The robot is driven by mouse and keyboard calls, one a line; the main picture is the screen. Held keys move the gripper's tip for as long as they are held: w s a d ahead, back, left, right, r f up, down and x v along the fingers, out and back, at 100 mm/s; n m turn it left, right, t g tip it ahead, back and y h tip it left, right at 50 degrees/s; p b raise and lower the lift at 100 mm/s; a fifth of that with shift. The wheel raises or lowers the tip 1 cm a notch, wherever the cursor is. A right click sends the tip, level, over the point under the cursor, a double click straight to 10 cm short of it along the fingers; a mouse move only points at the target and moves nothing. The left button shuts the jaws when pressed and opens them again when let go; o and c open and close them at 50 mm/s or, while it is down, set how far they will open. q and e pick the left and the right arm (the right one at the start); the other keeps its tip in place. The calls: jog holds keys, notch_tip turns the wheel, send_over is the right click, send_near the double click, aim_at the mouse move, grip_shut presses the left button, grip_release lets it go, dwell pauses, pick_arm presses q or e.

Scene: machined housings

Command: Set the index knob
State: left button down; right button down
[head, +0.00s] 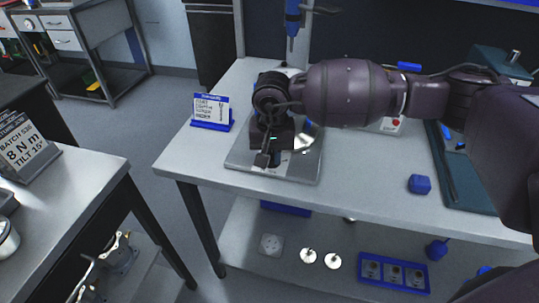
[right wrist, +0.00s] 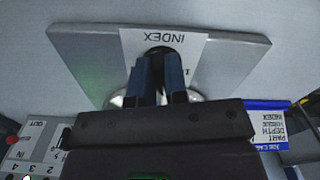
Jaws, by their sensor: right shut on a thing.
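The index knob (right wrist: 157,53) is a dark round knob in front of a white label reading INDEX, which shows upside down in the right wrist view. The label (right wrist: 190,42) is on a grey metal plate (right wrist: 95,58). In the head view the plate (head: 303,172) lies on the workbench, and my right gripper (head: 270,154) reaches down over it. In the right wrist view both fingers of my right gripper (right wrist: 159,78) are on either side of the knob, shut on it. They hide part of the knob, so its setting cannot be read. My left gripper is not in view.
A blue-framed card (head: 211,111) stands left of the plate. A blue block (head: 419,184) and a dark teal tray (head: 470,190) are to the right. A blue tool (head: 292,22) hangs above. A sign reading BATCH 530, 8 N m, TILT 15° (head: 28,150) stands on the left table.

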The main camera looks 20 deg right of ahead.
jog(key=shift+n+b, duration=0.3)
jog(key=shift+n, duration=0.4)
jog(key=c, duration=1.1)
grip_release()
jog(key=shift+c, duration=0.2)
notch_tip(320, 180, up, 11)
jog(key=shift+p, duration=0.45)
jog(key=shift+f, duration=0.1)
